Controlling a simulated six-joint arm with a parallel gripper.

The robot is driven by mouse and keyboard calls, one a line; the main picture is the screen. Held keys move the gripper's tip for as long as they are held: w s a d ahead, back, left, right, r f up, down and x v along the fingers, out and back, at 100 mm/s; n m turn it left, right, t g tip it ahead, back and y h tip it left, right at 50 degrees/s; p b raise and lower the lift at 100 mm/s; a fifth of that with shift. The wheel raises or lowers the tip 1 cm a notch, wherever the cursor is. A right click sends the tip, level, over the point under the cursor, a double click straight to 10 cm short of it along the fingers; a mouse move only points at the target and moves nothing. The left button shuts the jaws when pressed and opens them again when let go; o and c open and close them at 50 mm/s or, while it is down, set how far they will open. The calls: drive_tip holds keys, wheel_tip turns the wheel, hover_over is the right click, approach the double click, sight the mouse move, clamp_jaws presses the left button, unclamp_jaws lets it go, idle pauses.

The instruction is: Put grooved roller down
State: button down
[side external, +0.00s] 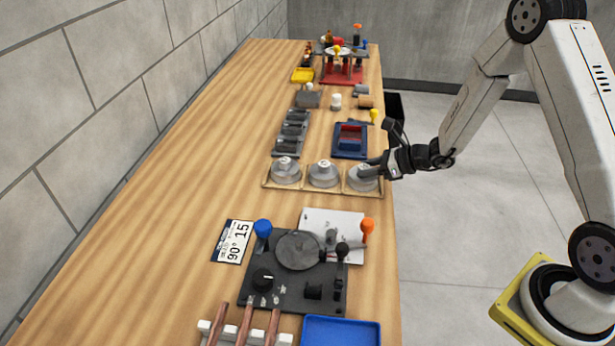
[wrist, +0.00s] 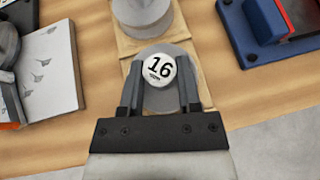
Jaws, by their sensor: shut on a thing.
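The grooved roller (wrist: 158,69) is a grey metal disc with a white knob marked 16, seen in the wrist view. My gripper (wrist: 160,88) is shut on it, one finger on each side of the knob. In the side view the roller (side external: 361,180) is at the right end of the wooden tray (side external: 378,191), with my gripper (side external: 372,168) reaching in from the right. The roller is at or just above its tray place; I cannot tell whether it touches. Its underside is hidden.
Two similar rollers (side external: 323,174) (side external: 286,170) occupy the other tray places. A blue and red vise-like block (side external: 350,141) stands behind the tray. A black bending fixture (side external: 292,270) with upright knobs stands in front. The bench is clear on the left.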

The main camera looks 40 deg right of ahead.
drive_tip(key=shift+c, duration=1.5)
unclamp_jaws()
drive_tip(key=shift+r, duration=0.15)
drive_tip(key=shift+s+d+r, duration=0.1)
drive_tip(key=shift+s, duration=0.05)
drive_tip(key=v, duration=1.1)
drive_tip(key=shift+s, duration=0.2)
drive_tip(key=shift+d+r, duration=0.1)
